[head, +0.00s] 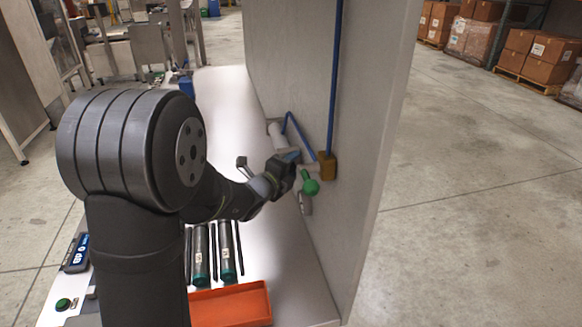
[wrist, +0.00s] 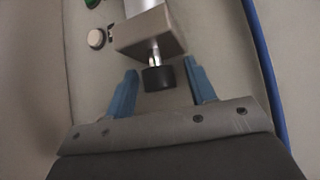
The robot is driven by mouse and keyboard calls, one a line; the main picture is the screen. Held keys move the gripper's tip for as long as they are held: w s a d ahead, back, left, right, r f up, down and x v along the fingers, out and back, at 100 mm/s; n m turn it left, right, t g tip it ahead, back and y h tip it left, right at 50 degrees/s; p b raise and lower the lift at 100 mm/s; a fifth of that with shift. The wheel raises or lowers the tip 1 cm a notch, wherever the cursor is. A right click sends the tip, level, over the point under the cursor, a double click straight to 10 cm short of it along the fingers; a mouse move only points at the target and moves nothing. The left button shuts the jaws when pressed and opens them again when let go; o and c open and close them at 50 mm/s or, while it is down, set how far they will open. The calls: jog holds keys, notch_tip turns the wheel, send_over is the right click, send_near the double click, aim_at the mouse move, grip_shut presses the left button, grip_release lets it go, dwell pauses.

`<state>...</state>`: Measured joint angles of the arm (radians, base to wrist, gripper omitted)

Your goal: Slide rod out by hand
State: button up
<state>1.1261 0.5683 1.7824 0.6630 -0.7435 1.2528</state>
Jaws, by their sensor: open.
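The rod (wrist: 155,52) shows in the wrist view as a short bright shaft with a black cap (wrist: 158,78) on its end. It comes out of a square metal end block (wrist: 150,34) on a grey cylinder. My gripper (wrist: 160,74) is open, with one blue finger on each side of the black cap and a visible gap on both sides. In the head view my gripper (head: 291,157) is at the cylinder (head: 277,135) on the upright grey panel and hides the rod there.
A brass block (head: 327,167) with a blue tube (head: 335,75) and a green knob (head: 310,187) sit close to my gripper on the panel (head: 375,130). Below are an orange tray (head: 232,304) and metal cylinders (head: 226,252) on the white bench.

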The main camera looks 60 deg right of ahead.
jog(key=shift+c, duration=0.2)
grip_shut()
jog(key=s+a, duration=0.6)
jog(key=shift+s+a, duration=0.15)
jog(key=shift+o, duration=0.2)
grip_release()
jog(key=a+r, duration=0.2)
jog(key=a, duration=1.5)
jog(key=shift+r, duration=0.25)
